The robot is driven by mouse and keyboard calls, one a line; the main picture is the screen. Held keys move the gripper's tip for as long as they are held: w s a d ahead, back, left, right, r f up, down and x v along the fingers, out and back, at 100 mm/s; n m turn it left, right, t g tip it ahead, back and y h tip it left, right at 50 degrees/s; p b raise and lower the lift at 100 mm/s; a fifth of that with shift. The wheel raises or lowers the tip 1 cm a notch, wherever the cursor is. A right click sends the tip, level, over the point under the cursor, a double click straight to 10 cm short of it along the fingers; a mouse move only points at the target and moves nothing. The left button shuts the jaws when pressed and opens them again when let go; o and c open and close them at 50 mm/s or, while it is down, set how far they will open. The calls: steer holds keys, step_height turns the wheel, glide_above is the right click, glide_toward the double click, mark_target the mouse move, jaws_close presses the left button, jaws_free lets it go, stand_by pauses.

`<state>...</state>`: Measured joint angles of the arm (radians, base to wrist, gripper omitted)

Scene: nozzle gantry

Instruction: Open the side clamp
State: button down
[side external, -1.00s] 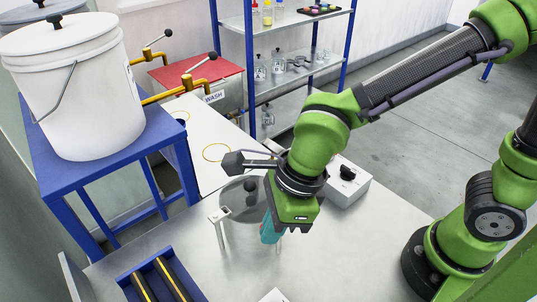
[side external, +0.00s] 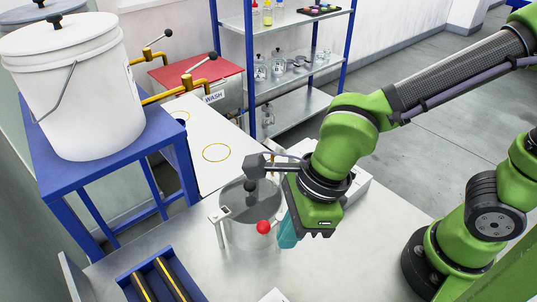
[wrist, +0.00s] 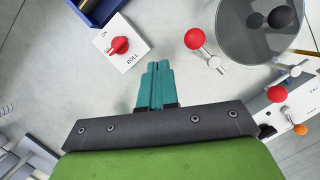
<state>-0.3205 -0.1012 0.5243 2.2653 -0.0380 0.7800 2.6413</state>
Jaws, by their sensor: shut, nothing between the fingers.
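The side clamp shows as a red ball (side external: 263,227) at the right front of the round clear-walled pot (side external: 238,236). In the wrist view the red ball (wrist: 194,38) sits on a pale metal arm beside the pot's grey lid (wrist: 248,45). My gripper (side external: 288,240) has its teal fingers together and empty, just right of the red ball in the side view. In the wrist view the fingertips (wrist: 158,65) point up, left of and below the ball, with a gap between them. The clamp's foot is partly hidden in the side view.
A white box with a red knob marked ROLL (wrist: 120,45) and a blue tray (side external: 160,281) are nearby. Another box with red and orange knobs (wrist: 280,110) is at the right. A white bucket (side external: 75,85) stands on a blue stand. Bare metal table lies in front of the pot.

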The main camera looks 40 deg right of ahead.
steer(key=s+r, duration=0.3)
steer(key=r, duration=0.6)
steer(key=shift+s+a, duration=0.2)
steer(key=c, duration=1.7)
jaws_free()
steer(key=shift+r, duration=0.25)
steer(key=o, duration=0.8)
steer(key=w+n, duration=0.1)
steer(key=w, duration=0.1)
steer(key=w+r+n, duration=0.1)
steer(key=shift+w+r+g, duration=0.1)
steer(key=shift+w+g, duration=0.2)
steer(key=shift+w, duration=0.1)
step_height(320, 180, up, 2)
steer(key=n+g, duration=0.1)
steer(key=n, duration=1.4)
glide_above(264, 222)
steer(key=d, duration=0.2)
steer(key=w+d+r+n+g, duration=0.1)
steer(key=n, duration=1)
steer(key=shift+h, duration=0.4)
steer(key=a+f, duration=0.1)
steer(key=f, duration=0.4)
steer(key=a+f, duration=0.1)
steer(key=f, duration=0.4)
steer(key=s+f, duration=0.1)
steer(key=f, duration=0.4)
steer(key=shift+a+f, duration=0.35)
steer(key=shift+a, duration=0.05)
